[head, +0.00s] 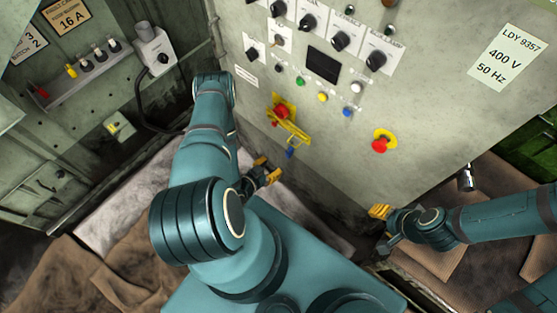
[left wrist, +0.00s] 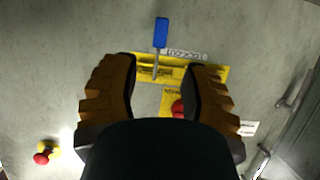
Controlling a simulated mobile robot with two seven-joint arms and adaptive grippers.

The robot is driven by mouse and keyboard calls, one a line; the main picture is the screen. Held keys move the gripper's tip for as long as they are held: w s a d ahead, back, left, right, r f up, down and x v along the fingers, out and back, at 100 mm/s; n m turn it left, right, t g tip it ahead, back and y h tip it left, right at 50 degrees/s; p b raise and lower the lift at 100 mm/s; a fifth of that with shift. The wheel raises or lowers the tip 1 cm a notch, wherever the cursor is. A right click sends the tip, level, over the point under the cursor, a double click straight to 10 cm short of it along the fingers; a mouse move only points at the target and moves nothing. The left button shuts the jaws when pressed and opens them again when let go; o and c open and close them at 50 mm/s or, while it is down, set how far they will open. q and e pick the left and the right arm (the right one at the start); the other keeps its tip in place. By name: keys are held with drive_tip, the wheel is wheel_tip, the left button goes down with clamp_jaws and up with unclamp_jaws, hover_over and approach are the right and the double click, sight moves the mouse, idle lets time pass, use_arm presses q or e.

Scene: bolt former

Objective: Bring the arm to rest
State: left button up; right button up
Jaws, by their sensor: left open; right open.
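My left gripper (head: 269,169) is in front of the grey control panel, below and left of the yellow lockout bracket (head: 290,128). In the left wrist view its two brown, ridged fingers (left wrist: 160,90) are spread apart with nothing held between them. Beyond them are the yellow bracket (left wrist: 205,73) with a blue-handled part (left wrist: 161,34) and a red knob (left wrist: 178,107), partly hidden by a finger. The blue part (head: 291,152) hangs at the bracket's lower end in the head view. My right gripper (head: 381,213) is at the right, open and empty, below the panel's red button.
The control panel (head: 430,120) carries rotary switches, coloured buttons and a red mushroom button on yellow (head: 381,141). At the left is a grey cabinet wall with a switch box (head: 155,48) and a hanging cable. Brown cardboard (head: 60,270) lies on the floor.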

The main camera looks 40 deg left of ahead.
use_arm(q)
drive_tip(key=w+d+r+n+g+h, duration=0.1)
drive_tip(key=w+d+r+g, duration=0.5)
drive_tip(key=d+r, duration=0.1)
drive_tip(key=s+d+r+n+g+h, duration=0.1)
drive_tip(key=s+d+r+g, duration=0.5)
drive_tip(key=d+r, duration=0.5)
drive_tip(key=shift+s+d+n+h, duration=0.3)
drive_tip(key=shift+s+d+n, duration=0.1)
idle(1.7)
